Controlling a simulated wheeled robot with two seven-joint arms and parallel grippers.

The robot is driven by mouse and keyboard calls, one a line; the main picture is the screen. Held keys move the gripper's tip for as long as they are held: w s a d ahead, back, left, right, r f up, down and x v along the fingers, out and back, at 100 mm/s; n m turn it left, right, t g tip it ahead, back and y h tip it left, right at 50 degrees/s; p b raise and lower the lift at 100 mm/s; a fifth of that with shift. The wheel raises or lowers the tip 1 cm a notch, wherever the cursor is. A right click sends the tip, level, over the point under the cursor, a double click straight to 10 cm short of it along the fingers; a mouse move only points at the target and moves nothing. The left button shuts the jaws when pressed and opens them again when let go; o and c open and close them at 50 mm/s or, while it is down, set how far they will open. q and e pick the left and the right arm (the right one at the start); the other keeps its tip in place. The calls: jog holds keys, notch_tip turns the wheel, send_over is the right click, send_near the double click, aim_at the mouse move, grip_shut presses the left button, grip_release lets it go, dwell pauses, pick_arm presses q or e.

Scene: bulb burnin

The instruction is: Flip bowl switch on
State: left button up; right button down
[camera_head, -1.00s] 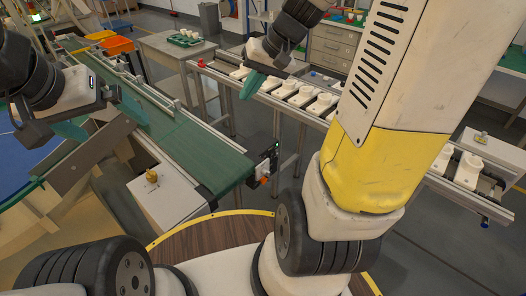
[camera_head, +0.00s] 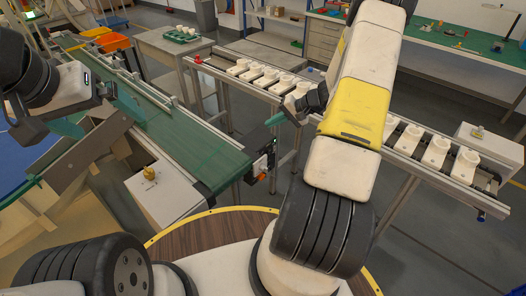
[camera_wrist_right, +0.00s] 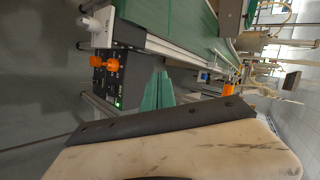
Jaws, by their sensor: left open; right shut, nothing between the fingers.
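Two toggle-like brass switches show in the head view: one (camera_head: 149,173) on a white box (camera_head: 165,196) beside the green conveyor's near end, one (camera_head: 478,132) on a white box at the far right. I cannot tell which is the bowl switch. A dark control box (camera_wrist_right: 112,70) with orange knobs and a small green light is at the conveyor's end. My left gripper (camera_head: 98,113) is open over the conveyor's left side.
The green conveyor (camera_head: 195,148) runs from back left to centre. A rail line (camera_head: 405,152) with several white holders crosses behind my right arm. Open floor lies between conveyor and rail line.

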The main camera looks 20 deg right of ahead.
jog(key=s+d+f+m+t+h, duration=0.1)
jog(key=d+f+m, duration=0.1)
jog(key=f, duration=0.7)
jog(key=s+d+f+m+t, duration=0.1)
jog(key=d+f, duration=0.3)
jog(key=f, duration=0.5)
jog(key=s+d+f+m+t+h, duration=0.1)
jog(key=s+d+f+m, duration=0.2)
jog(key=f, duration=0.6)
jog(key=shift+d+f+t+h, duration=0.3)
jog(key=shift+d+f, duration=0.05)
jog(key=shift+d, duration=0.15)
jog(key=shift+w, duration=0.1)
jog(key=r+x, duration=0.1)
jog(key=x, duration=1.2)
jog(key=shift+w+a, duration=0.5)
